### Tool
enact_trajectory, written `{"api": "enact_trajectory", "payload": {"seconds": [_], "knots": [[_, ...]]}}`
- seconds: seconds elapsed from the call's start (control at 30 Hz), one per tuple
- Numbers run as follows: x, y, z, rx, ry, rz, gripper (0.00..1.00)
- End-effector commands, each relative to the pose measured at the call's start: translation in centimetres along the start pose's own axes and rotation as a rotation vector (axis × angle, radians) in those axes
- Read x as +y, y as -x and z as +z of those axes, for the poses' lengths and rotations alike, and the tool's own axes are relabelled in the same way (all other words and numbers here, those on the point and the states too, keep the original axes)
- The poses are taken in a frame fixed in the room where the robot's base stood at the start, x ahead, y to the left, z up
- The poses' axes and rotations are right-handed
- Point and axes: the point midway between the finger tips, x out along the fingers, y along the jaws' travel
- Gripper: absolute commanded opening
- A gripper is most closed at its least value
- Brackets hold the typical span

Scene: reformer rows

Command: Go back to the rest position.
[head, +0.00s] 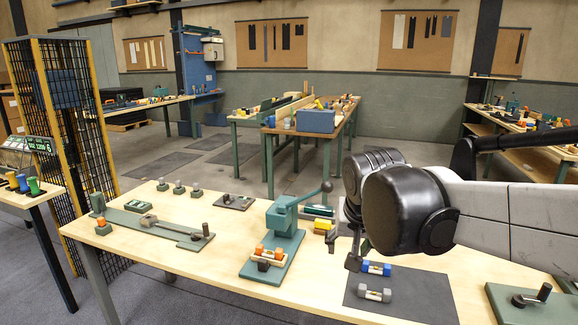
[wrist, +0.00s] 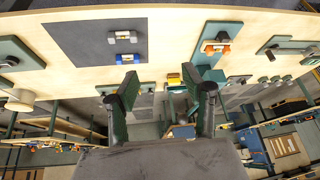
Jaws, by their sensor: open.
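My gripper (wrist: 165,88) is open in the wrist view, its two dark green fingers apart with nothing between them. In the head view my arm comes in from the right, and its black rounded joint hides most of the gripper. A dark finger (head: 353,261) shows below it, beside the back left corner of a dark mat (head: 420,296). On the mat lie a blue-ended piece (head: 377,268) and a grey-ended piece (head: 375,294), both apart from the gripper. The mat also shows in the wrist view (wrist: 75,42).
A green lever press (head: 284,225) with an orange-ended piece (head: 269,255) stands left of the gripper. A yellow block (head: 323,226) lies behind it. A green fixture (head: 150,228) is farther left, and a green plate with a crank (head: 530,299) is at right.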

Motion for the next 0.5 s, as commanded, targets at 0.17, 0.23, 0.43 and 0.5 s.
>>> {"api": "enact_trajectory", "payload": {"seconds": [0.17,0.23,0.43,0.5], "knots": [[3.2,2.1,4.1,0.027,0.024,-0.009,0.44],[4.2,2.7,5.8,0.038,0.035,-0.013,0.44],[6.8,3.8,10.6,0.074,0.066,-0.02,0.44],[7.6,4.0,12.3,0.086,0.077,-0.02,0.44]]}}
